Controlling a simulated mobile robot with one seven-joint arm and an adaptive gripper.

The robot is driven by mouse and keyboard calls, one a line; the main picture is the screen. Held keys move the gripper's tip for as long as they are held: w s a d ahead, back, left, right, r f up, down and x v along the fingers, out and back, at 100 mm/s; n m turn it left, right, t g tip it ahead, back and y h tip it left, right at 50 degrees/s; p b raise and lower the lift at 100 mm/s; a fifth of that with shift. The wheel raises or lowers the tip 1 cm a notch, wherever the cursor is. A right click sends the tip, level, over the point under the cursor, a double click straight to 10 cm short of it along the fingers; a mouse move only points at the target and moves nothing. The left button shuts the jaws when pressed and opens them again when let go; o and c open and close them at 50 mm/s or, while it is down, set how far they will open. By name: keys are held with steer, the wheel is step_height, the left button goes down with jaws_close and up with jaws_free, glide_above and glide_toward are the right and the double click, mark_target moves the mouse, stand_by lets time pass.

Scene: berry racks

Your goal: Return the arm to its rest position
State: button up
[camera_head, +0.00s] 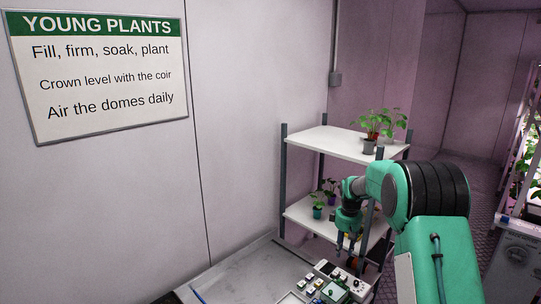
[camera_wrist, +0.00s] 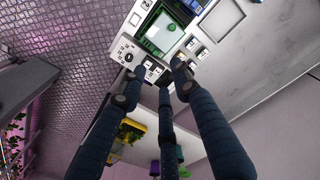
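My arm is green with black joint covers and reaches in from the lower right of the head view. Its wrist bends down to my gripper (camera_head: 350,242), which hangs over the right end of the grey bench, in front of the shelf rack. In the wrist view, my gripper (camera_wrist: 155,88) shows dark blue fingers with their tips spread apart. Nothing is held between them. Beyond the tips are the bench-top device and small blocks, apart from the fingers as far as I can tell.
A grey bench (camera_head: 236,274) holds a white device (camera_head: 333,272), a green-framed tray (camera_head: 334,291) and several small blocks. Behind it, a shelf rack (camera_head: 330,142) carries potted plants (camera_head: 375,124). A sign (camera_head: 100,75) hangs on the wall. A white cabinet (camera_head: 516,255) stands right.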

steer(key=s+a+r+m+t+b, duration=0.1)
steer(key=s+a+r+b, duration=0.15)
steer(key=s+r, duration=0.5)
steer(key=s+a+r+m+t+b, duration=0.1)
steer(key=s+a+r+b, duration=0.2)
steer(key=s, duration=0.7)
steer(key=s+a+r+m+t+b, duration=0.1)
steer(key=s+r+m+b, duration=0.15)
steer(key=s+r, duration=0.55)
steer(key=s+a+f+m+t+b, duration=0.1)
steer(key=s+f+b, duration=0.3)
steer(key=s, duration=1.1)
steer(key=s+a+f+m+t+b, duration=0.1)
steer(key=s+f+b, duration=0.3)
steer(key=s, duration=1.1)
steer(key=shift+s+a+f+m, duration=0.25)
steer(key=shift+f+m, duration=0.1)
steer(key=shift+f, duration=0.2)
stand_by(0.4)
